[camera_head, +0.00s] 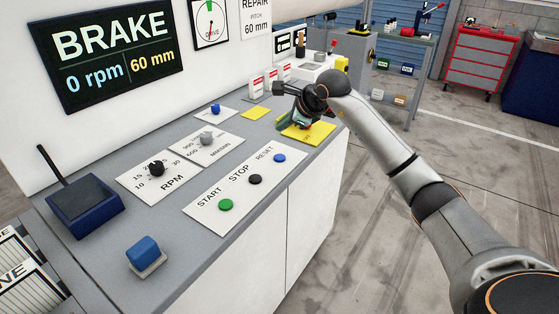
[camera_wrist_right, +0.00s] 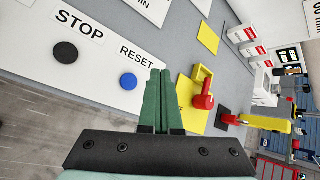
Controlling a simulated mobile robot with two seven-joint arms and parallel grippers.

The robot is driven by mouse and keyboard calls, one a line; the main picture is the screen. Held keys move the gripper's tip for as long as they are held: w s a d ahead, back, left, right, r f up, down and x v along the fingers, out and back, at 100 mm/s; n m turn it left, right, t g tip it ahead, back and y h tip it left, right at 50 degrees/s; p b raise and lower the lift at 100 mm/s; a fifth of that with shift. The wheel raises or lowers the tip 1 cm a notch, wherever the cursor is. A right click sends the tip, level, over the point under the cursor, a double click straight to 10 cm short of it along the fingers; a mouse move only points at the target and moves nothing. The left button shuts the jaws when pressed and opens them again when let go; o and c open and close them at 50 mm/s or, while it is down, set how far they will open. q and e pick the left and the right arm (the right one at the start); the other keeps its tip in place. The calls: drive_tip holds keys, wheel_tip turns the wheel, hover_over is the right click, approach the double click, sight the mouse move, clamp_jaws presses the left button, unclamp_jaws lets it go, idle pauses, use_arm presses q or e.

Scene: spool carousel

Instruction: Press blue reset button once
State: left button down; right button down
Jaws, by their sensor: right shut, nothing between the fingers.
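The blue reset button (camera_head: 279,158) is a small round cap on a white panel (camera_head: 236,189), beside the RESET label. A black stop button (camera_head: 255,179) and a green start button (camera_head: 225,204) share the panel. In the right wrist view the reset button (camera_wrist_right: 128,81) lies just left of my right gripper's fingers, with the stop button (camera_wrist_right: 65,52) farther left. My right gripper (camera_head: 300,122) is over the bench near a yellow pad, beyond the button and apart from it. Its green fingers (camera_wrist_right: 159,98) are shut with nothing between them. My left gripper is not in view.
The yellow pad (camera_head: 318,133) lies near the gripper. A red knob (camera_wrist_right: 204,101) and a second yellow pad (camera_wrist_right: 208,38) show in the wrist view. A black RPM dial (camera_head: 157,168), a grey dial (camera_head: 206,138) and a blue block (camera_head: 143,250) stand on the bench.

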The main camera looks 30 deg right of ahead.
drive_tip(key=b, duration=0.4)
hover_over(283, 159)
wheel_tip(283, 159, down, 6)
drive_tip(key=shift+r, duration=0.25)
drive_tip(key=shift+f, duration=0.65)
drive_tip(key=shift+f+b, duration=0.1)
drive_tip(key=shift+b, duration=0.2)
idle(0.6)
drive_tip(key=shift+f, duration=0.4)
